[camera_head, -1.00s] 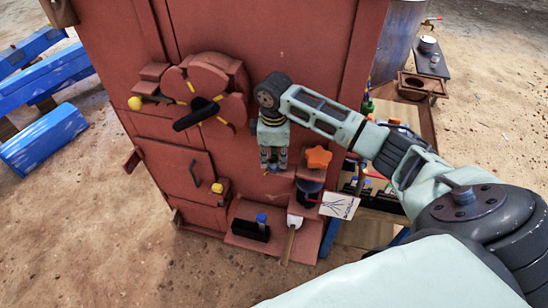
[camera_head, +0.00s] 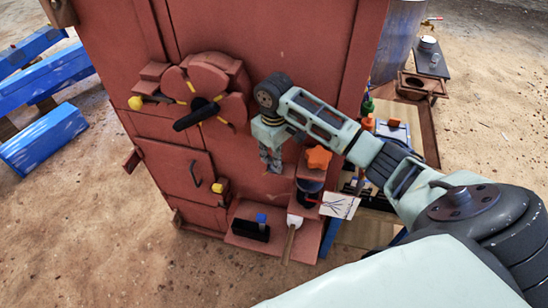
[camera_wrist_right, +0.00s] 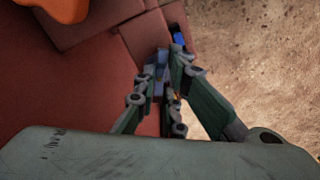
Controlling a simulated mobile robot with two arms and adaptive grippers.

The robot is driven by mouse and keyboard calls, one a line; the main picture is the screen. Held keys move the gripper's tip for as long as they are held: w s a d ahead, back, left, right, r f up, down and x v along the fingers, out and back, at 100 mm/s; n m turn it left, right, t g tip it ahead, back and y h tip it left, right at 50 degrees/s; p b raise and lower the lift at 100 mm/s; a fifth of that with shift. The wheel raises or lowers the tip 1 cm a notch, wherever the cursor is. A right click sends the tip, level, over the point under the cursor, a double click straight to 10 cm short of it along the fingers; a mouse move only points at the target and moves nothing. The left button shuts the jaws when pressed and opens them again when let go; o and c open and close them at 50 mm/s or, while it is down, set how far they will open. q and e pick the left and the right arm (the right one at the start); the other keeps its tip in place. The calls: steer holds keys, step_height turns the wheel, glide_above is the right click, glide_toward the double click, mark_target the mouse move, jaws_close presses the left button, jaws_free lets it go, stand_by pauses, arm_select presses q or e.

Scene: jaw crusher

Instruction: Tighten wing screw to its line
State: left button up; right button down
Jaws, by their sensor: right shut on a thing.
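My right gripper (camera_head: 271,163) points down in front of the red crusher housing (camera_head: 290,60), left of the orange star knob (camera_head: 318,158). In the right wrist view its fingers (camera_wrist_right: 160,85) are closed around a small blue-grey piece (camera_wrist_right: 157,70), which I take to be the wing screw. The fingers cover most of it, and no line can be made out on or beside it. In the head view the screw is hidden by the fingers. My left gripper is not in view.
A spoked wheel with a black handle (camera_head: 197,114) stands out at the left. Below are a ledge with a black box (camera_head: 250,230), a pale scraper (camera_head: 291,232) and a white card (camera_head: 339,205). The orange knob is close to my right wrist.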

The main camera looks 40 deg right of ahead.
steer(key=shift+r, duration=0.1)
stand_by(0.4)
steer(key=c, duration=1.8)
jaws_free()
steer(key=shift+c, duration=0.2)
step_height(320, 180, up, 12)
